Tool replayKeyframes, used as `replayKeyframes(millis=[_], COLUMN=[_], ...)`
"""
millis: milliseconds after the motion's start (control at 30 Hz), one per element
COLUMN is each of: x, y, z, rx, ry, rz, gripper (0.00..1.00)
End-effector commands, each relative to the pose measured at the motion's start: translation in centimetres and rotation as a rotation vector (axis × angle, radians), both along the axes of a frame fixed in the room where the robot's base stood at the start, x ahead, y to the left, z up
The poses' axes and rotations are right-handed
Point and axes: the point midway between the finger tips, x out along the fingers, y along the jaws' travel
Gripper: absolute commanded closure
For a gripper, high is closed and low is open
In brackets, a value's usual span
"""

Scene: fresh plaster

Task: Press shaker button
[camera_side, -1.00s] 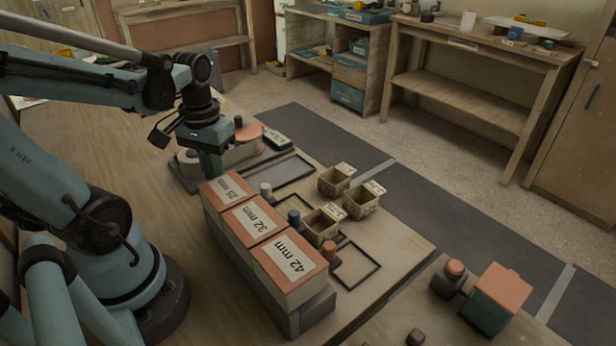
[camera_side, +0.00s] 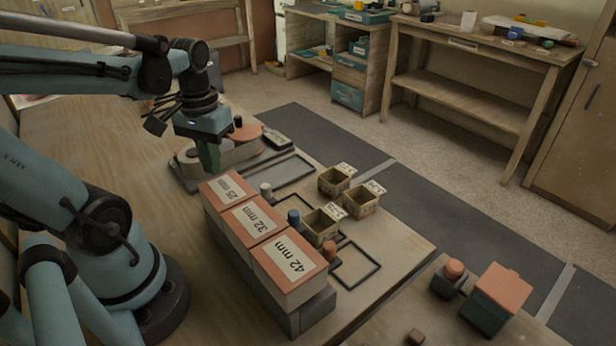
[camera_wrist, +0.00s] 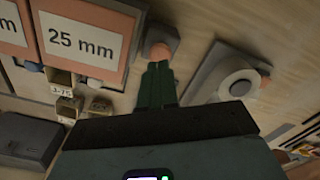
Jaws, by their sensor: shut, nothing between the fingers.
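My gripper (camera_side: 208,156) is shut and empty, pointing down at the far left of the work board, just behind the 25 mm box. In the wrist view its green fingers (camera_wrist: 158,84) reach toward a round pinkish button (camera_wrist: 161,46) on a grey block. The fingertips are close to it in the picture; I cannot tell whether they touch. In the side view this button is not clearly seen near the gripper. A grey device (camera_side: 225,155) with an orange disc (camera_side: 251,134) stands beside the gripper; its pale ring (camera_wrist: 239,86) shows in the wrist view.
The boxes marked 25 mm (camera_side: 227,187), 32 mm (camera_side: 252,221) and 42 mm (camera_side: 289,258) stand in a row in front of my gripper. Small open bins (camera_side: 335,180) lie to the right. Another orange-topped block (camera_side: 454,270) stands near an orange-lidded box (camera_side: 498,290) at front right.

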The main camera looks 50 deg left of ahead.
Motion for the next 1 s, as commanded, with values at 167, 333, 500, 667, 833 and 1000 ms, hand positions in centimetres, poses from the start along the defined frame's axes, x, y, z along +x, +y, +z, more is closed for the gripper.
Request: replayKeyframes(millis=[167,333,500,667,833,1000], x=[-0.1,0.0,-0.1,-0.1,-0.1,1.3], y=[-0.1,0.0,0.0,0.0,-0.1,-1.3], z=[1.7,3.2,4.3,4.6,4.5,3.9], rx=[0.0,0.0,0.0,0.0,0.0,0.036], ry=[0.0,0.0,0.0,0.0,-0.001,-0.075], rz=[0.0,0.0,0.0,0.0,-0.001,-0.078], gripper=[1.0,1.0,1.0,1.0,1.0,1.0])
